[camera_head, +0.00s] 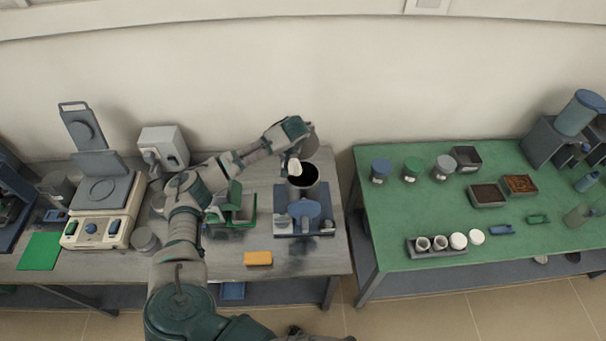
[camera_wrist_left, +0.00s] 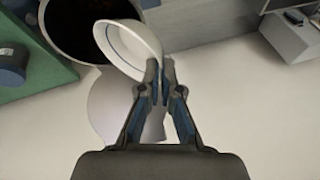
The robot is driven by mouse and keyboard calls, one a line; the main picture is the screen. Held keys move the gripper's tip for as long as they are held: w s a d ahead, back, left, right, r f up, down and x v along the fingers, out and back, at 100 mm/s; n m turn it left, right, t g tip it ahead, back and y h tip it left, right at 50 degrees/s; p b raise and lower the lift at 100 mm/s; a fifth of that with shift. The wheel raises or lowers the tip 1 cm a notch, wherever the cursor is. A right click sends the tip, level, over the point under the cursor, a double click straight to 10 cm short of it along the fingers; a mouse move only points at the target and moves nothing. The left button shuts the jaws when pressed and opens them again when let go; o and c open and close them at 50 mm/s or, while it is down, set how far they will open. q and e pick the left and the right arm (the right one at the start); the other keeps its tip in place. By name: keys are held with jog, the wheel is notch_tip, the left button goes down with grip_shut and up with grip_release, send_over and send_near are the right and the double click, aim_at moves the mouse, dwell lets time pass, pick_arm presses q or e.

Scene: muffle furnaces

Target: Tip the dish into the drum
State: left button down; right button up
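A white dish (camera_head: 294,166) is tilted at the left side of the drum's mouth in the head view. The drum (camera_head: 303,187) is a dark-mouthed cylinder on a blue base. My left gripper (camera_head: 296,152) is above the drum, with its fingers shut on the dish's rim. In the left wrist view the fingers (camera_wrist_left: 160,92) pinch the rim of the dish (camera_wrist_left: 128,47), which overlaps the drum's opening (camera_wrist_left: 75,32). The dish's inside looks white; I cannot tell if anything is left in it. My right gripper is not clearly visible.
A balance-like device (camera_head: 103,205) and a green stand (camera_head: 240,208) are on the grey bench. An orange block (camera_head: 258,258) lies near its front edge. The green table (camera_head: 400,220) at right holds jars, trays and a rack of white pots. A gap separates the tables.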

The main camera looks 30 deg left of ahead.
pick_arm(q)
jog(key=shift+s+a+f+h, duration=0.2)
jog(key=shift+s+a+h, duration=0.15)
jog(key=shift+h, duration=0.25)
jog(key=shift+w+a, duration=0.1)
jog(key=shift+f+t, duration=0.15)
jog(key=shift+t, duration=0.15)
jog(key=a+t+h, duration=0.1)
jog(key=s+f+n+h+b, duration=0.1)
jog(key=h, duration=0.1)
jog(key=shift+a+f+t, duration=0.3)
jog(key=shift+a+t, duration=0.05)
jog(key=shift+t, duration=0.05)
jog(key=f+t+h+b, duration=0.1)
jog(key=f+h+b, duration=0.1)
jog(key=h, duration=0.1)
jog(key=shift+s+a+n+t, duration=0.1)
jog(key=shift+a+n+t, duration=0.2)
jog(key=shift+a+t, duration=0.1)
